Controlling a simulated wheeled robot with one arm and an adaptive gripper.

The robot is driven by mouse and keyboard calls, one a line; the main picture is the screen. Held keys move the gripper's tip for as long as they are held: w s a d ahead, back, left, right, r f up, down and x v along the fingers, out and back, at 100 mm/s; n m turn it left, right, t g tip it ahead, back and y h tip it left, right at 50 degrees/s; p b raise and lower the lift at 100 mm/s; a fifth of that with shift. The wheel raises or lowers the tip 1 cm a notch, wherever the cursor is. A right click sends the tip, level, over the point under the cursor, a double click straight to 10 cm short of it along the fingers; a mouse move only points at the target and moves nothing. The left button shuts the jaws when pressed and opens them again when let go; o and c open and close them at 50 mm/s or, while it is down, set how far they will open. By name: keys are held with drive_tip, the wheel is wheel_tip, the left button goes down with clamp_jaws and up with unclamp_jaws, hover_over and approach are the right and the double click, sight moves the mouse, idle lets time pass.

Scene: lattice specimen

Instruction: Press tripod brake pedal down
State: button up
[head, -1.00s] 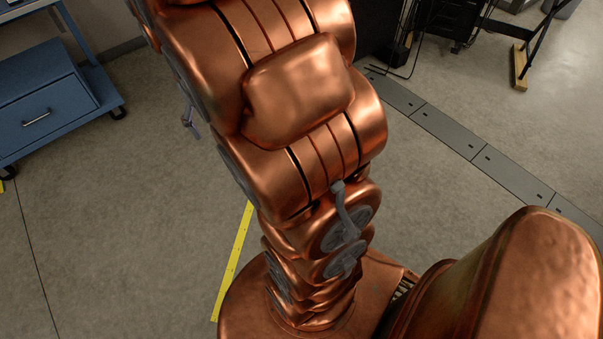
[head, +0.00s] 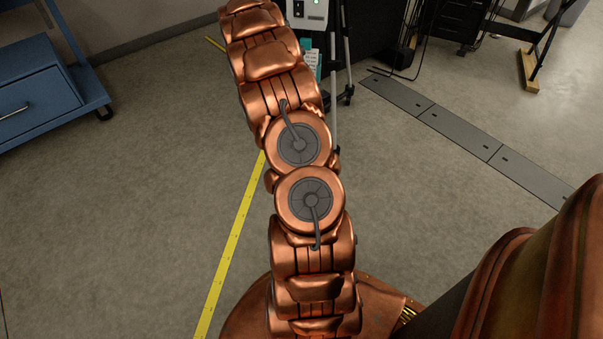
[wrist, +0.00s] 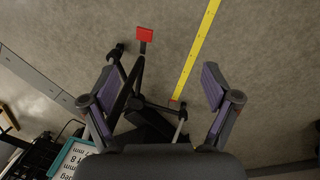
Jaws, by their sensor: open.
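The brake pedal is a small red pad (wrist: 144,34) on a dark arm, low near the floor in the upper middle of the wrist view. The tripod (wrist: 150,118) stands below it in that view, with dark legs and feet spread on the floor. My gripper (wrist: 160,80) is open and empty, one finger on each side of the tripod legs in the picture. The pedal lies beyond the fingertips; I see no contact. In the head view, part of the tripod (head: 347,45) shows behind my arm; the pedal and my gripper are hidden there.
A teal-edged sign (wrist: 72,160) is at lower left in the wrist view. A yellow floor strip (head: 238,235) runs towards the tripod. A white instrument box (head: 308,14) stands beside it. A blue cart (head: 35,100) is at left. The grey floor between is clear.

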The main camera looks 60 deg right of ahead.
drive_tip(key=s+d+f+m+b, duration=0.1)
drive_tip(key=d+f+b, duration=0.3)
drive_tip(key=f, duration=0.5)
drive_tip(key=s+d+f+m+t+b, duration=0.1)
drive_tip(key=d+f+b, duration=0.2)
drive_tip(key=f, duration=0.7)
drive_tip(key=s+d+f+b, duration=0.1)
drive_tip(key=d+f+b, duration=0.3)
drive_tip(key=d+f, duration=0.3)
wheel_tip(320, 180, down, 3)
drive_tip(key=shift+r+m+y+b, duration=0.2)
drive_tip(key=shift+m+y+b, duration=0.1)
drive_tip(key=shift+m+y, duration=0.1)
drive_tip(key=shift+d+f, duration=0.2)
drive_tip(key=shift+f, duration=0.45)
wheel_tip(320, 180, down, 7)
drive_tip(key=b, duration=0.3)
drive_tip(key=shift+b, duration=0.35)
drive_tip(key=shift+r, duration=0.1)
clamp_jaws()
